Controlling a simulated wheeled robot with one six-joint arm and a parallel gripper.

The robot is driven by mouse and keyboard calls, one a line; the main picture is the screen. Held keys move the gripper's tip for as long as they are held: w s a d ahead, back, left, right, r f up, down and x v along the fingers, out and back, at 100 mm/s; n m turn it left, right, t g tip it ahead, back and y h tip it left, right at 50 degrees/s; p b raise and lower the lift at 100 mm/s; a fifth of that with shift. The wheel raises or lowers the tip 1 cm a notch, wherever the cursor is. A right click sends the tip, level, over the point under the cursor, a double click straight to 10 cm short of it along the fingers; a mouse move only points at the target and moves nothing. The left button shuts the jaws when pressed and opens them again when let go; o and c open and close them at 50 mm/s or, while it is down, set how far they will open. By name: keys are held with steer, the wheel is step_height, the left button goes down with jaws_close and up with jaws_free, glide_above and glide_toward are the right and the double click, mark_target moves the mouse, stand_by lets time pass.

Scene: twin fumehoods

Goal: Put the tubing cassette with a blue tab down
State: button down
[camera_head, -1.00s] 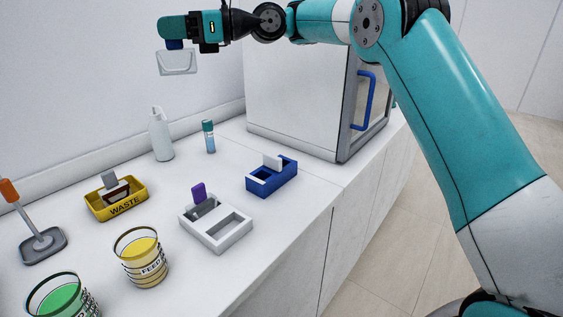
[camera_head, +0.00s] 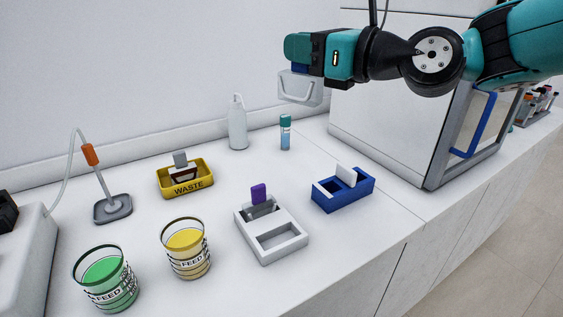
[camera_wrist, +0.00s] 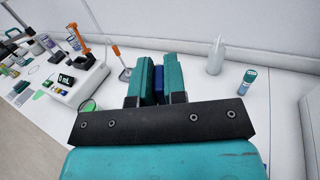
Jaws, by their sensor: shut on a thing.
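My gripper (camera_head: 300,62) is shut on the blue tab of the tubing cassette (camera_head: 300,88), a clear, pale, trapezoid-shaped piece hanging below the fingers. It is held in the air, well above the bench and in front of the back wall. In the wrist view the blue tab (camera_wrist: 159,82) shows between the two teal fingers; the cassette's body is hidden there. Below on the bench is a white two-slot holder (camera_head: 287,247); its rear slot holds a purple-tabbed cassette (camera_head: 259,199) and its front slot is empty.
A blue holder (camera_head: 330,201) with a white-tabbed piece stands right of the white holder. A yellow WASTE tray (camera_head: 190,190) holds a grey-tabbed cassette. Two FEED beakers (camera_head: 187,252) stand front left. A bottle (camera_head: 237,125), a capped vial (camera_head: 285,133) and a large white cabinet (camera_head: 390,95) stand behind.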

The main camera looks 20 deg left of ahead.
steer(key=s+a+f, duration=0.1)
steer(key=s+f, duration=0.2)
steer(key=s, duration=0.4)
step_height(320, 180, down, 20)
steer(key=b, duration=0.6)
steer(key=shift+s+a+f+t, duration=0.15)
steer(key=shift+t, duration=0.15)
steer(key=shift+f, duration=0.1)
steer(key=shift+f+b, duration=0.3)
steer(key=shift+b, duration=0.05)
steer(key=c, duration=1.2)
jaws_free()
steer(key=shift+o, duration=0.2)
steer(key=shift+r, duration=0.15)
